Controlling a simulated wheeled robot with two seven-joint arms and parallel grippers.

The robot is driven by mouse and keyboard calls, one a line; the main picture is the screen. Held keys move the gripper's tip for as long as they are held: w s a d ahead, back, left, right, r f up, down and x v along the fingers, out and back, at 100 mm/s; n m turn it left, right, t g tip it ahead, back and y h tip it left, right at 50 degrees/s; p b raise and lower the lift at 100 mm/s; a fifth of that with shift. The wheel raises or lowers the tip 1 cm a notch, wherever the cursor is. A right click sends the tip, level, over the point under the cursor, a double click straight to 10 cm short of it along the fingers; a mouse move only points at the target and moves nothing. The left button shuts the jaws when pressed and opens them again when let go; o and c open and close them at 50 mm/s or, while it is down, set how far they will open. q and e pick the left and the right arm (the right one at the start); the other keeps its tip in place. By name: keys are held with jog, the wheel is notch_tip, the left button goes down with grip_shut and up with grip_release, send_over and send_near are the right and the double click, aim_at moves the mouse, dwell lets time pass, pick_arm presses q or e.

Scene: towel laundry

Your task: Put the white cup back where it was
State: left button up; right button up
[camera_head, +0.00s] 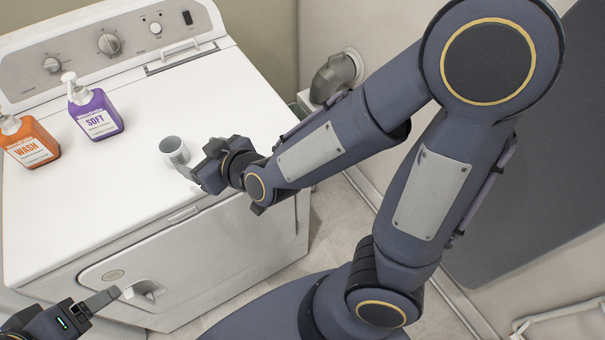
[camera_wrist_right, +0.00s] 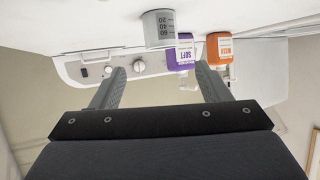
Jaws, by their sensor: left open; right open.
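The white cup (camera_head: 174,150) stands upright on top of the washing machine, right of the purple bottle. In the right wrist view the cup (camera_wrist_right: 157,28) appears upside down, with printed measuring marks, beyond and between my finger tips. My right gripper (camera_head: 203,170) is just right of the cup in the head view; in the wrist view its two fingers (camera_wrist_right: 160,82) are spread apart with nothing between them. My left gripper (camera_head: 105,296) is at the lower left, open and empty, in front of the machine's front door.
The white washing machine (camera_head: 130,205) has a purple SOFT bottle (camera_head: 95,112) and an orange WASH bottle (camera_head: 28,142) on its left side. Its control panel (camera_head: 115,42) runs along the back. The top around the cup is mostly clear. A grey pipe (camera_head: 335,75) stands behind at right.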

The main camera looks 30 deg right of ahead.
jog(key=s+d+r+m+g+h, duration=0.1)
jog(key=s+d+m+g, duration=0.5)
jog(key=s+d, duration=0.9)
jog(key=s+r, duration=0.1)
jog(key=s, duration=0.3)
jog(key=shift+s+d, duration=0.15)
jog(key=shift+d, duration=0.15)
